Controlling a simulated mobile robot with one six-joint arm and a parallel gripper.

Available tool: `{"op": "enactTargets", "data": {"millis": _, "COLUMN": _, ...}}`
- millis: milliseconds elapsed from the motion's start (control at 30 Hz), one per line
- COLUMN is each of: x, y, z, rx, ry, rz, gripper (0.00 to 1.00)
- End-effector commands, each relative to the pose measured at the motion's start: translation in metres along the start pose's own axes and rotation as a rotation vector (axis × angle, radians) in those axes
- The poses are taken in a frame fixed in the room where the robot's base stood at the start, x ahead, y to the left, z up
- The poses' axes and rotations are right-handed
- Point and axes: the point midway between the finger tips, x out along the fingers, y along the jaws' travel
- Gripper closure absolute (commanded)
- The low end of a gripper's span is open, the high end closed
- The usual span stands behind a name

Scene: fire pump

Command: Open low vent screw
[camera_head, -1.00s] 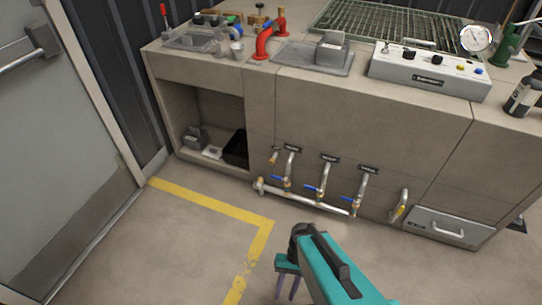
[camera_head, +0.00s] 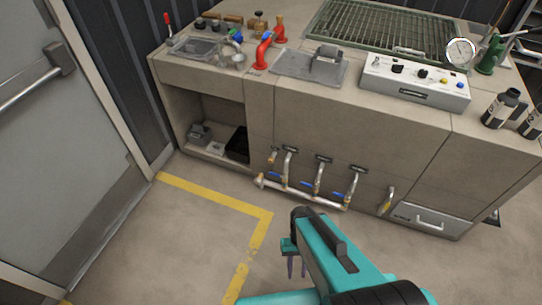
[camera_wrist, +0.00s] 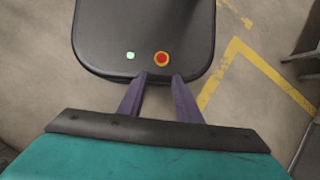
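My gripper (camera_head: 296,270) points down over the open floor in front of the bench, well short of the pipes. In the wrist view its two purple fingers (camera_wrist: 160,82) stand apart with nothing between them. Low on the bench front runs a pipe manifold (camera_head: 300,198) with several blue-handled valves (camera_head: 306,183) and upright pipe stubs under small dark labels. I cannot make out which small part is the low vent screw.
A metal drawer (camera_head: 427,218) is at the lower right of the bench, and an open cubby (camera_head: 217,120) at its left. A yellow floor line (camera_head: 215,196) turns a corner before the bench. A grey door (camera_head: 62,150) is at left. The floor between is clear.

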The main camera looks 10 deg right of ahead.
Motion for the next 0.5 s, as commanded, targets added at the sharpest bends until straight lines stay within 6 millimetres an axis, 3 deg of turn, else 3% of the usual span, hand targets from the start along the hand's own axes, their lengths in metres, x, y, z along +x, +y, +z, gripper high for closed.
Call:
{"op": "enactTargets", "data": {"millis": 33, "x": -0.015, "y": 0.001, "z": 0.009, "rx": -0.003, "ry": 0.002, "rz": 0.009, "gripper": 0.69}}
{"op": "enactTargets", "data": {"millis": 200, "x": -0.037, "y": 0.007, "z": 0.021, "rx": -0.012, "ry": 0.01, "rz": 0.042, "gripper": 0.69}}
{"op": "enactTargets", "data": {"millis": 500, "x": -0.06, "y": 0.017, "z": 0.035, "rx": -0.022, "ry": 0.019, "rz": 0.082, "gripper": 0.69}}
